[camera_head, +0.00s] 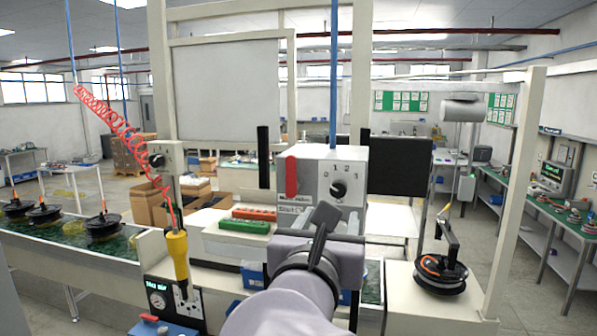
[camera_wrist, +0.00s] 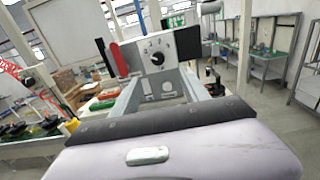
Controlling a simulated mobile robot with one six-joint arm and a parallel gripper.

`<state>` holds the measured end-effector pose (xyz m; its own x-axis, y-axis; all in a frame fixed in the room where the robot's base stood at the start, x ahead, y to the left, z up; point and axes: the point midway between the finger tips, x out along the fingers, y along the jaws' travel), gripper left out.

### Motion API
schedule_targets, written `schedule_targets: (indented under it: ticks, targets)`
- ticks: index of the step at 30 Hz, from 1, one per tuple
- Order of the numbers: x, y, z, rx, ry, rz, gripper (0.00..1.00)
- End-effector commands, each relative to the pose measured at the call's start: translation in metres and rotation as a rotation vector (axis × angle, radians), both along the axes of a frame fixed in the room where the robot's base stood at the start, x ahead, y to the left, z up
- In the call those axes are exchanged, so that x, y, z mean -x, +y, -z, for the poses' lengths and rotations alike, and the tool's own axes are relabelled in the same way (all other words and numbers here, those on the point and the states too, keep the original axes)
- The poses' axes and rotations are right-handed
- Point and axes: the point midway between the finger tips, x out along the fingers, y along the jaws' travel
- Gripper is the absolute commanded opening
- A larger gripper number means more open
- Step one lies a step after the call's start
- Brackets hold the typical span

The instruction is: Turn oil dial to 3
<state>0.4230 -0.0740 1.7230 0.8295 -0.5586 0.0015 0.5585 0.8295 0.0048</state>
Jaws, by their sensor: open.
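A black round dial (camera_head: 338,189) sits on the front of a pale box (camera_head: 318,163), with small numbers around its top. The dial also shows in the wrist view (camera_wrist: 157,58), beyond my fingers. Its exact setting is too small to tell, and no oil label is readable. My gripper (camera_head: 323,217) is in front of the box's lower part and apart from the dial. In the wrist view my gripper (camera_wrist: 160,80) is open, its two grey fingers spread and empty. A second dial (camera_head: 157,160) is on a post at the left.
A red lever (camera_head: 291,177) stands left of the dial. A yellow tool (camera_head: 178,255) hangs on a red coiled hose. Green and red blocks (camera_head: 244,226) lie left of the box. A black coil part (camera_head: 441,274) stands at the right.

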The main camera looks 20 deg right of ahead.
Motion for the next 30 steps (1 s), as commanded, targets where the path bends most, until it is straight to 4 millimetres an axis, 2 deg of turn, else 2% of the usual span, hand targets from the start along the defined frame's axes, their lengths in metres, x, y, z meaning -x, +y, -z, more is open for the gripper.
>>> schedule_targets:
  ticks: [4,12,18,24,30]
  targets:
    - [-0.024,-0.019,0.004,0.008,0.006,0.007,0.54]
    - [-0.091,-0.064,0.003,0.002,0.005,0.006,0.54]
    - [-0.126,-0.087,0.003,0.001,0.003,0.003,0.54]
    - [-0.14,-0.096,0.004,0.001,0.002,0.001,0.54]
    - [-0.141,-0.097,0.004,0.0,0.001,0.001,0.54]
